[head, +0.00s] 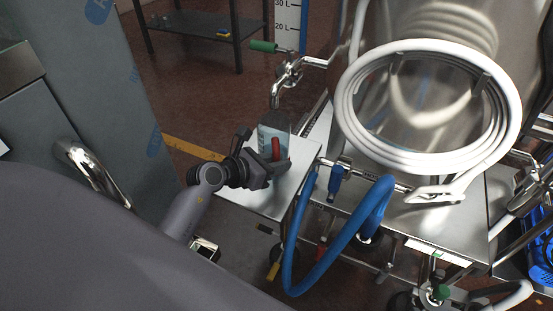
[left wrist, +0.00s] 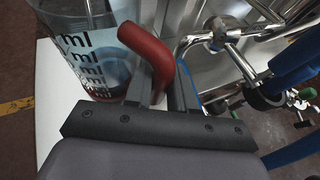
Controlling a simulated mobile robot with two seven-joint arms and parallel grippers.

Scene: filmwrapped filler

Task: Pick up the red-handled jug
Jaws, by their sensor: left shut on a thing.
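The red-handled jug (head: 267,139) is a clear vessel standing on a metal shelf beside the big steel tank. Its red handle (head: 276,148) faces my left gripper. In the left wrist view the jug (left wrist: 92,55) shows black "ml" markings, and its red handle (left wrist: 148,55) comes down between my fingers. My left gripper (head: 272,172) is shut on the handle; in the left wrist view my gripper (left wrist: 160,92) has a finger on each side of it. The jug looks upright. I cannot tell whether it touches the shelf. My right gripper is not in view.
The metal shelf (head: 255,199) has bare room in front of the jug. A tap (head: 277,93) with a green handle hangs above the jug. The steel tank with a coiled white hose (head: 351,137) and a looped blue hose (head: 299,255) stand to the right.

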